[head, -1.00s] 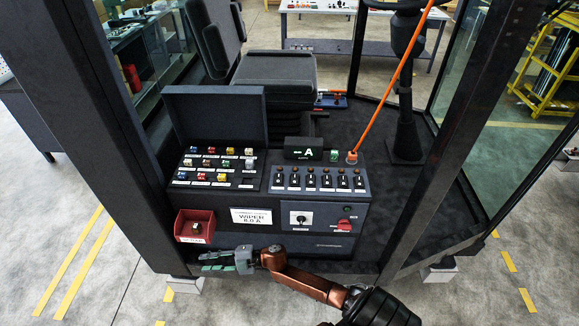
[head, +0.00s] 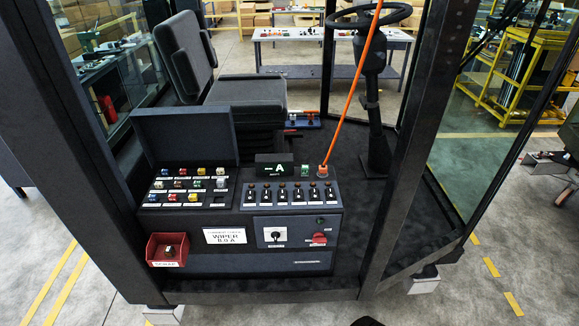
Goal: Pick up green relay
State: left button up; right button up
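A small green block (head: 304,170), which looks like the green relay, stands on top of the dark control box (head: 334,225). It is just right of the display (head: 273,167) showing a letter A and left of the base of an orange rod (head: 345,110). Nothing touches it that I can see. Neither of my grippers is in view. Only a dark rounded piece, probably mine, shows at the bottom edge.
Coloured fuses (head: 193,197) sit in rows below a raised lid (head: 186,137). A red bin (head: 166,250) with a small part hangs at the box's front left. Cab posts (head: 415,150) stand left and right. The seat (head: 245,92) and steering wheel (head: 372,17) are behind.

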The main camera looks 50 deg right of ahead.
aim_at(305, 168)
jog(key=i, duration=1.15)
jog(key=z, duration=2.6)
